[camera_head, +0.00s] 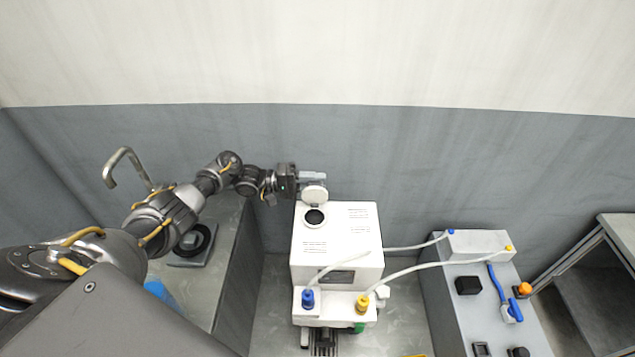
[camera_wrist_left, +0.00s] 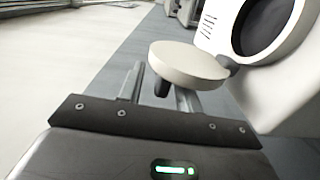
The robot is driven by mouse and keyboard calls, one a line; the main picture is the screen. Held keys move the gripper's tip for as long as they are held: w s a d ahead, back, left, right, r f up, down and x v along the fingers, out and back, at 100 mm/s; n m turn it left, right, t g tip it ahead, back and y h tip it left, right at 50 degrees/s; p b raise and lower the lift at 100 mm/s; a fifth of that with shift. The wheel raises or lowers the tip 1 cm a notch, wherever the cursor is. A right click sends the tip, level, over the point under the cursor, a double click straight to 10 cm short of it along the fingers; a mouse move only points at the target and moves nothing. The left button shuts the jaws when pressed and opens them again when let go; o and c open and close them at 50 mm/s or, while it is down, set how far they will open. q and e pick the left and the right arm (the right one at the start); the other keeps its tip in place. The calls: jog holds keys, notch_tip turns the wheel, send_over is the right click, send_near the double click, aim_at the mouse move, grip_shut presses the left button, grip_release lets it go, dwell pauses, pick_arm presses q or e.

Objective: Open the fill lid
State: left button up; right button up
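The white machine (camera_head: 337,240) stands on the floor at centre, with a round dark fill opening (camera_head: 315,217) in its top. The round white fill lid (camera_head: 314,194) is raised on its hinge at the back edge of the opening, so the opening is uncovered. In the left wrist view the lid (camera_wrist_left: 188,62) is tilted off the dark opening (camera_wrist_left: 262,27), with a short dark knob (camera_wrist_left: 161,88) on its gripper side. My left gripper (camera_head: 318,177) is behind the lid. Its fingers are apart, the knob appearing between them with gaps. My right gripper is out of view.
White hoses run from blue and yellow fittings (camera_head: 362,303) on the machine's front to a grey unit (camera_head: 478,285) at the right. A grey counter (camera_head: 215,262) with a bent metal tap (camera_head: 122,160) stands at the left, under my arm. A grey wall is close behind.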

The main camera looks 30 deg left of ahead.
pick_arm(q)
jog(key=b+v, duration=0.4)
jog(key=v, duration=0.7)
jog(key=shift+d, duration=0.1)
